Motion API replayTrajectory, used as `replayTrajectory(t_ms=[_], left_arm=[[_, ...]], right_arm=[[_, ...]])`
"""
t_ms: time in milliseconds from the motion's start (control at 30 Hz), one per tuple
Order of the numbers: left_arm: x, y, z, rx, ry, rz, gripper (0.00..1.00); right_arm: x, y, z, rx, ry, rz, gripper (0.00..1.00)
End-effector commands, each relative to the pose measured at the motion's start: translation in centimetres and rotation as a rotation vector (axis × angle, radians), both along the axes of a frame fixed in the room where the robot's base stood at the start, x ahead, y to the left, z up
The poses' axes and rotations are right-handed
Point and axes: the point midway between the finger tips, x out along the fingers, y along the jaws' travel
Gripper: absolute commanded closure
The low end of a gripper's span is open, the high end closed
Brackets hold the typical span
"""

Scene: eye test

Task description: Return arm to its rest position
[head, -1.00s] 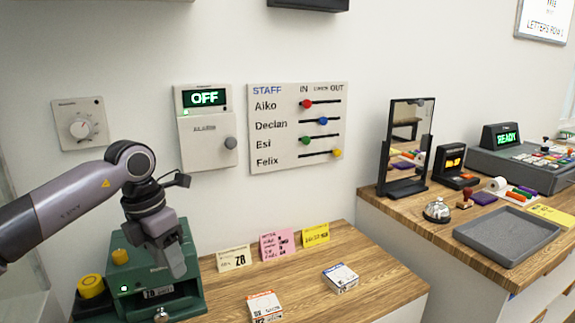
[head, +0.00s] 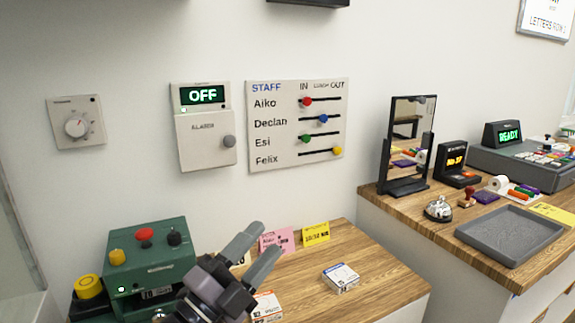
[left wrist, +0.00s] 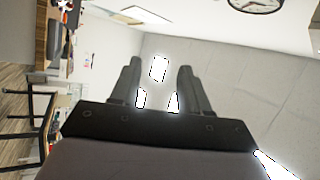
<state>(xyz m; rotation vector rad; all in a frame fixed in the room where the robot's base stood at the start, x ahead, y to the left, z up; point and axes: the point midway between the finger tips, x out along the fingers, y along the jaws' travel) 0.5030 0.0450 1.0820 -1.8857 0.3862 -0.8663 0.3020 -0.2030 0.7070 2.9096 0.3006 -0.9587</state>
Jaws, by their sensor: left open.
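My left gripper (head: 256,250) is low in the middle of the head view, in front of the wooden desk. Its two grey fingers are apart and point up and to the right, with nothing between them. It covers part of the pale yellow note and of the nearer small box. In the left wrist view the fingers (left wrist: 158,88) stand apart and empty against a pale wall or ceiling. The arm behind the gripper is mostly out of view. My right gripper is not in view.
A green button box (head: 145,255) stands left of the gripper. A small box (head: 341,277) and sticky notes (head: 316,233) are on the desk (head: 375,262). The alarm panel (head: 206,140) and staff board (head: 297,125) hang behind. A grey tray (head: 510,238) is on the right counter.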

Motion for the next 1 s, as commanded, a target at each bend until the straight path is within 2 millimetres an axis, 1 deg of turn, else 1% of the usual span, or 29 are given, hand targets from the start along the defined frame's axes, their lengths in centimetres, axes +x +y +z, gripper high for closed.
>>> replayTrajectory(t_ms=[33,67,100,167,200,267,300,367,400,467,500,567,600,700,800,1000], left_arm=[[0.1,1.6,-1.1,-0.075,0.093,0.063,0.55],[0.2,2.6,-1.9,-0.117,0.150,0.103,0.55],[0.3,4.0,-2.9,-0.172,0.226,0.156,0.55],[0.2,6.1,-4.9,-0.246,0.348,0.236,0.55],[-0.1,7.5,-6.4,-0.291,0.429,0.288,0.55],[-0.8,9.5,-8.8,-0.354,0.557,0.366,0.55],[-1.5,10.7,-10.5,-0.392,0.643,0.416,0.55],[-2.9,12.4,-13.1,-0.443,0.774,0.490,0.55],[-4.0,13.4,-15.0,-0.473,0.864,0.538,0.55],[-6.1,14.8,-17.6,-0.511,0.998,0.608,0.55],[-7.7,15.5,-19.2,-0.533,1.088,0.651,0.55],[-10.2,16.5,-21.4,-0.557,1.215,0.711,0.55],[-11.8,16.9,-22.6,-0.568,1.292,0.746,0.55],[-15.6,17.7,-24.9,-0.587,1.456,0.817,0.55],[-19.0,18.2,-26.4,-0.592,1.593,0.872,0.55],[-25.3,18.6,-28.1,-0.585,1.828,0.958,0.55]], right_arm=[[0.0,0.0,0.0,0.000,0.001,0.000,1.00],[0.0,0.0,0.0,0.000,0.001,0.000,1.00],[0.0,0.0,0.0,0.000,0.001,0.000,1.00],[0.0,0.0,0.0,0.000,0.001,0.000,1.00],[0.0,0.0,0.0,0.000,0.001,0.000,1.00],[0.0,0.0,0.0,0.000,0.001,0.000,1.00],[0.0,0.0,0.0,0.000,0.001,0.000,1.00],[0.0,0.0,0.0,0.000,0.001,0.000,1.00],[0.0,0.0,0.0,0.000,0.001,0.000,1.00],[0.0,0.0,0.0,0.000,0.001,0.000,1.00],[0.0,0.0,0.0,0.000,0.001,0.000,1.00],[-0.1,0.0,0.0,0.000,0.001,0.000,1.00],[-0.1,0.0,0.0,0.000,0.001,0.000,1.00],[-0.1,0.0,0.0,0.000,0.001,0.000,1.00],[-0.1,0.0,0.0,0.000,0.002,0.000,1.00],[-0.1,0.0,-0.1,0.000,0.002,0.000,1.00]])
